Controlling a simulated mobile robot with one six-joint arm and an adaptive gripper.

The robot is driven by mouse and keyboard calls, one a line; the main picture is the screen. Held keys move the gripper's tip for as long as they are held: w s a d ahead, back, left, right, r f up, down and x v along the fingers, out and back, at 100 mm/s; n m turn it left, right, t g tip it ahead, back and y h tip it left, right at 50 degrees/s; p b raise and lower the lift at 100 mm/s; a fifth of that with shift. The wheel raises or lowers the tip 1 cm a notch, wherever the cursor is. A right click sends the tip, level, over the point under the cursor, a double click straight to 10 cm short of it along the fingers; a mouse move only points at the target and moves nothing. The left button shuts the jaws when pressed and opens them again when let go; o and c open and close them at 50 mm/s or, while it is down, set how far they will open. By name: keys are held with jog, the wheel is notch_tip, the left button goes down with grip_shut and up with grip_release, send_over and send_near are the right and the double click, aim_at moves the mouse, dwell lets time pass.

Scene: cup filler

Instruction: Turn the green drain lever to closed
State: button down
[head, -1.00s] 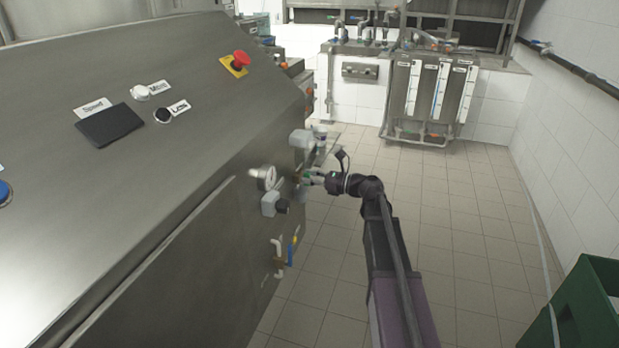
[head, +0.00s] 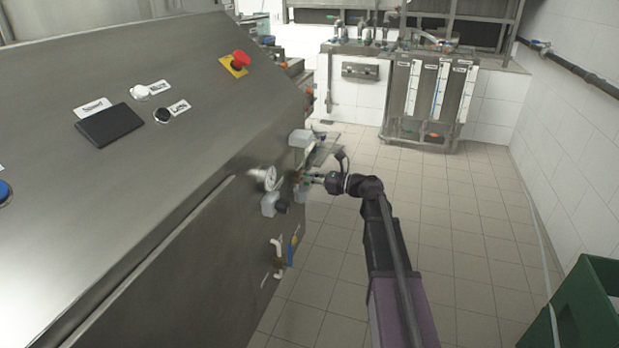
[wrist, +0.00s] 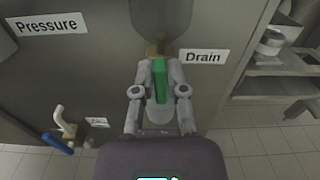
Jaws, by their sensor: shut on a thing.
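The green drain lever (wrist: 159,80) shows in the wrist view, beside the white "Drain" label (wrist: 203,57) on the steel machine. It points down toward the camera from a brass-coloured valve behind it. My gripper (wrist: 156,70) has its two grey fingers on either side of the lever and is shut on it. In the head view my gripper (head: 308,179) reaches the machine's side face, where the lever is too small to make out clearly.
The steel machine (head: 150,215) fills the left. A gauge (head: 268,178) and a blue-handled valve (head: 291,252) are near my gripper. A blue-handled tap (wrist: 57,144) shows at lower left in the wrist view. A green crate (head: 590,300) stands at right. Tiled floor is free between.

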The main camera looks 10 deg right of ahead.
jog(key=n, duration=0.4)
jog(key=shift+s+a, duration=0.15)
jog(key=shift+s, duration=0.05)
jog(key=n, duration=0.4)
jog(key=shift+s+a+f+n, duration=0.1)
jog(key=shift+s+f+n, duration=0.1)
jog(key=shift+n, duration=0.2)
jog(key=n, duration=0.4)
jog(key=shift+f+b, duration=0.2)
jog(key=shift+b, duration=0.2)
jog(key=n, duration=0.4)
jog(key=shift+a+f+n, duration=0.1)
jog(key=shift+f+n, duration=0.05)
jog(key=shift+n, duration=0.15)
jog(key=shift+s, duration=0.1)
jog(key=c, duration=0.7)
grip_release()
